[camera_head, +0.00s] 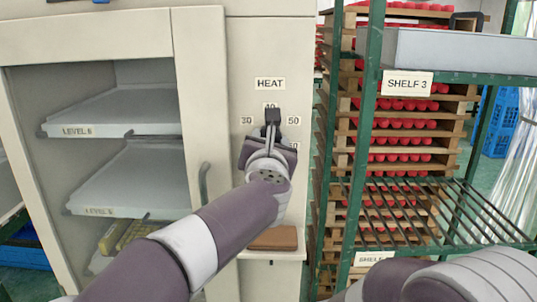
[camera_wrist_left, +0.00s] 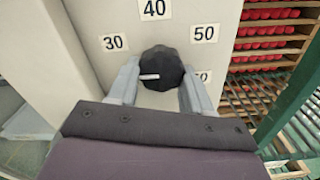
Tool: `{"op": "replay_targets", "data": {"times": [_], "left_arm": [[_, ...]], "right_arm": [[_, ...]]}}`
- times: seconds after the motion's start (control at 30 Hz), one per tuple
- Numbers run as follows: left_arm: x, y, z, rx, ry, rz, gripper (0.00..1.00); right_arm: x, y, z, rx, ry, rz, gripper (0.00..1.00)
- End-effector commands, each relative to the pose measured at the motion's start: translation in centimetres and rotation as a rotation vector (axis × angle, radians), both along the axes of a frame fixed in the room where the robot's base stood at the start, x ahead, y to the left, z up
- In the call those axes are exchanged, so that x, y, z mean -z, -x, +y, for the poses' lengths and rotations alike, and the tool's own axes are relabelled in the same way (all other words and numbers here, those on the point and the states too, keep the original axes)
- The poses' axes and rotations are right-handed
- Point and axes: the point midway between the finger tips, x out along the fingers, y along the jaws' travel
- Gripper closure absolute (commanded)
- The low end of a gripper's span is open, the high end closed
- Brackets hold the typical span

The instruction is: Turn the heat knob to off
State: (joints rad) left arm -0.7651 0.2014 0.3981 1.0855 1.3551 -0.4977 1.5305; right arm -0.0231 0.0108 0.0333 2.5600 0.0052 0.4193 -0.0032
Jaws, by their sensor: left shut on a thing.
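The black heat knob (camera_wrist_left: 162,66) sits on the cream panel (camera_wrist_left: 85,15) under the HEAT label (camera_head: 270,84). In the left wrist view, its short white mark points left, a little below the direction of the 30 label (camera_wrist_left: 113,43). The 40 label (camera_wrist_left: 154,9) and 50 label (camera_wrist_left: 205,33) are above and to the right; a lower right label is partly hidden. My left gripper (camera_head: 272,119) is shut on the knob, with one grey finger on each side. The panel below the knob is hidden by my gripper. My right gripper is out of view.
A cabinet with a framed door (camera_head: 189,110) and grey level shelves (camera_head: 115,97) stands left of the panel. A brown block (camera_head: 273,238) lies on a ledge below. A green rack (camera_head: 363,130) labelled SHELF 3 stands close on the right, before wooden racks of red items.

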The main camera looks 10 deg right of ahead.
Motion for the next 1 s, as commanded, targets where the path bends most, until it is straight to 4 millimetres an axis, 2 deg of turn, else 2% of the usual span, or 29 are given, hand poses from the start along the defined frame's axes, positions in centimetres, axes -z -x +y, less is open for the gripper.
{"op": "replay_targets", "data": {"times": [0.03,0.1,0.5,1.0], "left_arm": [[0.7,0.0,-0.1,0.0,0.039,0.015,0.81],[0.7,0.0,-0.1,0.0,0.102,0.033,0.81],[0.6,0.0,-0.3,0.0,0.395,0.12,0.81],[0.4,0.0,-0.4,-0.001,0.533,0.16,0.81]], "right_arm": [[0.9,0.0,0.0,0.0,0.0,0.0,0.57],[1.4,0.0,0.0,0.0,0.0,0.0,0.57],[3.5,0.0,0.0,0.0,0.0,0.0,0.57],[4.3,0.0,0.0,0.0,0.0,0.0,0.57]]}}
